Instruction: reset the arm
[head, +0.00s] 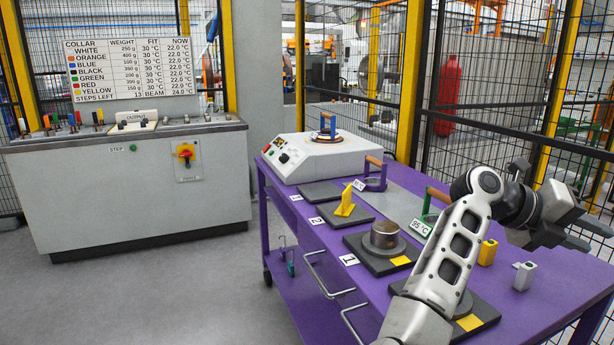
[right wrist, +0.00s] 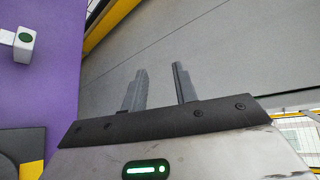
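My right arm reaches in from the lower right of the head view, over the right end of the purple cart (head: 385,290). Its gripper (head: 588,233) points to the right, above and past the cart's right part. In the right wrist view the two grey fingers of this gripper (right wrist: 159,82) stand apart with nothing between them. Behind them are grey floor and a yellow strip. My left arm and gripper are not in the head view.
A grey console (head: 130,190) and mesh fencing surround the cart.

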